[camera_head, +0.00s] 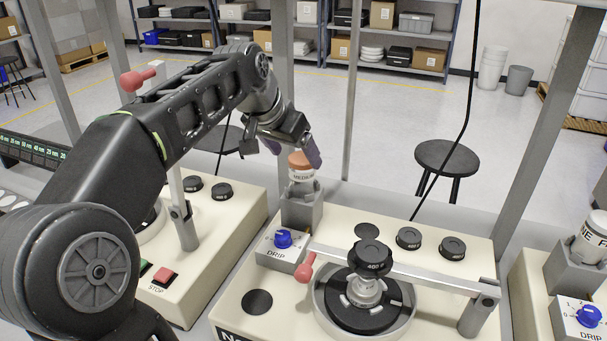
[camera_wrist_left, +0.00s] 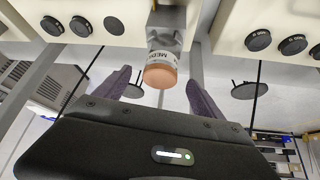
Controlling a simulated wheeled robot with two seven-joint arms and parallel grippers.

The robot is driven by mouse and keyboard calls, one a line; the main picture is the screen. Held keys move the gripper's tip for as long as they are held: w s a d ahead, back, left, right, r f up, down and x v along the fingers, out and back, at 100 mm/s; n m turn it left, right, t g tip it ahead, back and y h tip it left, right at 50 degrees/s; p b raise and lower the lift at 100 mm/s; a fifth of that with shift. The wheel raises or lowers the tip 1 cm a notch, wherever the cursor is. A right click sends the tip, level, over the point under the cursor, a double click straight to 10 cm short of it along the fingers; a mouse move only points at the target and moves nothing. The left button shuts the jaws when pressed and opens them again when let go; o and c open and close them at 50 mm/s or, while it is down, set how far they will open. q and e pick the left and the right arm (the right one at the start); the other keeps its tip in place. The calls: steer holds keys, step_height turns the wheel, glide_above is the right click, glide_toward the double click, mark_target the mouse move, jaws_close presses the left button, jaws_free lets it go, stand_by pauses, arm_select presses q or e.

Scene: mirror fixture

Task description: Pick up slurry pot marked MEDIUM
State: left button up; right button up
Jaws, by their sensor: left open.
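The slurry pot (camera_head: 302,174) has an orange cap and a white label that partly reads MEDIUM. It stands upright in a grey square holder (camera_head: 301,208) at the back left of the middle machine. The pot also shows in the left wrist view (camera_wrist_left: 161,66), cap towards me, between the two fingers. My left gripper (camera_head: 303,152) is open around and just above the cap. In the left wrist view its fingers (camera_wrist_left: 157,82) stand apart, one on each side, with gaps to the cap. My right gripper is not in view.
A DRIP box with a blue knob (camera_head: 284,239) stands in front of the holder. A polishing wheel (camera_head: 364,304) with a swing arm (camera_head: 400,268) lies to the right. Another pot (camera_head: 592,238) stands at the far right. Frame posts rise behind the bench.

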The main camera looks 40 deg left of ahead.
mark_target(299, 160)
arm_select(q)
steer(key=shift+x, duration=0.8)
steer(key=shift+p+x, duration=0.45)
steer(key=shift+x, duration=2.15)
steer(key=shift+a, duration=0.15)
jaws_close()
steer(key=shift+r, duration=0.15)
step_height(299, 160, up, 10)
steer(key=shift+f+p, duration=0.1)
steer(key=shift+p, duration=0.2)
